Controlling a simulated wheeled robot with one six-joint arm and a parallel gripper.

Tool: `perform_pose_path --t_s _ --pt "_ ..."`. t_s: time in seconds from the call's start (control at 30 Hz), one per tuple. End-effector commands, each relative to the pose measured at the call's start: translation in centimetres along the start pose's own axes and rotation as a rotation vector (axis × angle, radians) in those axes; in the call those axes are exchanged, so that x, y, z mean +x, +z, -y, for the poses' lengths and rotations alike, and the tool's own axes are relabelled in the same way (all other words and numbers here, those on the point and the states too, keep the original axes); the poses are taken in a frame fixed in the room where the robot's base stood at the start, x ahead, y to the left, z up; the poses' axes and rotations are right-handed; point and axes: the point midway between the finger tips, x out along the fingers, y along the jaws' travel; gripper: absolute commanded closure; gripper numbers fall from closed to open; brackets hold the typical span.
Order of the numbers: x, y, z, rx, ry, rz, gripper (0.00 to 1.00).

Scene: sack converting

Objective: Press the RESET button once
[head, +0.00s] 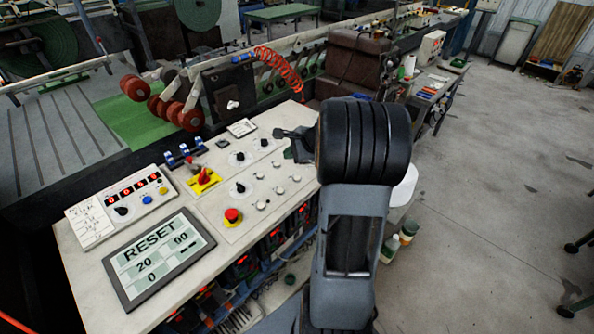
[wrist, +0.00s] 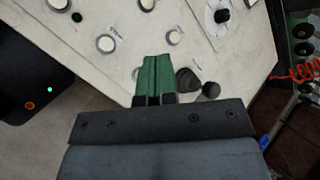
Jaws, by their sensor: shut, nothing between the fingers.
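The word RESET shows in large letters on a grey display (head: 157,258) with a dark frame, at the front left of the control panel. Which button is the RESET button I cannot tell; small labels are unreadable. My gripper (head: 290,136) is above the panel's right part, well to the right of the display. In the wrist view my gripper (wrist: 149,82) has its green fingers shut together and empty, over the pale panel with several round white-grey knobs (wrist: 106,43). Contact with the panel cannot be told.
On the panel (head: 215,252) are a red mushroom button (head: 233,215), a yellow-and-red switch (head: 203,180), a red digit counter (head: 134,190) with blue and yellow buttons, and several knobs. Machine rollers (head: 172,108) stand behind. The floor (head: 480,200) at right is mostly clear.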

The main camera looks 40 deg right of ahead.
Motion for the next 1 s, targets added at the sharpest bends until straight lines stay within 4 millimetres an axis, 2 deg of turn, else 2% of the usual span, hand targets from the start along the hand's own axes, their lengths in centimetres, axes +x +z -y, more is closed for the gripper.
perform_pose_path --t_s 0.1,0.2,0.67,1.0 --pt "-0.5 -1.7 1.0 0.092 -0.040 -0.002 1.00" --pt "-0.5 -2.3 1.2 0.125 -0.054 -0.002 1.00" --pt "-0.3 -2.5 1.1 0.127 -0.056 -0.002 1.00" --pt "1.3 -3.5 -0.1 0.125 -0.055 -0.003 1.00"
